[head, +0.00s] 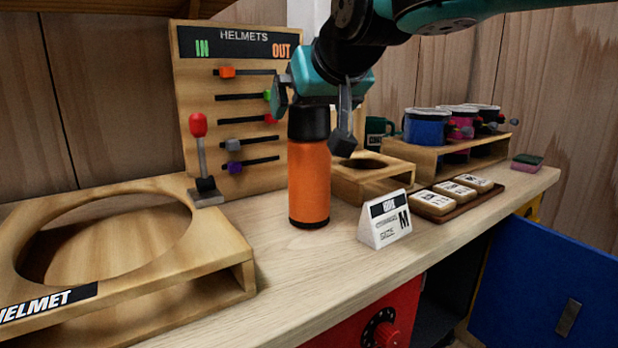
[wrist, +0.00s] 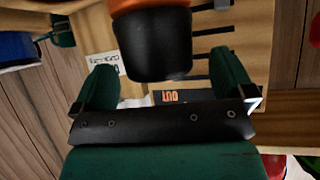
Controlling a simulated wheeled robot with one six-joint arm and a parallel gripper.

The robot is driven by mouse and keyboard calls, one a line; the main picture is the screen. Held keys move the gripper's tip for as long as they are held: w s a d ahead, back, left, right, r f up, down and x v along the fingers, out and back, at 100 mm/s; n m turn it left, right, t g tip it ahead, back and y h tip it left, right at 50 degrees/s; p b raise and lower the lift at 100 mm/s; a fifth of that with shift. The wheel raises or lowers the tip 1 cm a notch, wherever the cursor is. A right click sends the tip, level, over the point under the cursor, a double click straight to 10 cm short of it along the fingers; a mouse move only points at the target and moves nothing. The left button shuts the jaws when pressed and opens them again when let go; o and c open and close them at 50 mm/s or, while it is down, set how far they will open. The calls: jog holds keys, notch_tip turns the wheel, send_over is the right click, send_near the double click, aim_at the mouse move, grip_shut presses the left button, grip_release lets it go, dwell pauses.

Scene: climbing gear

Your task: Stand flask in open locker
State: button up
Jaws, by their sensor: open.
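My gripper (head: 312,112) is open at the flask's cap, with one finger on each side in the head view. I cannot tell whether the fingers touch it. The open locker (head: 452,290) is the dark space below the counter, with its blue door (head: 545,285) swung out at the right. Most of its inside is hidden.
A white sign (head: 385,220) stands close right of the flask, with a tray of chalk-like blocks (head: 450,195) beyond. A wooden holder (head: 372,180) is behind. A helmet stand (head: 120,240) and lever (head: 203,160) are left. A red locker door (head: 375,325) with a dial is below.

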jog(key=shift+x, duration=0.85)
jog(key=c, duration=1.7)
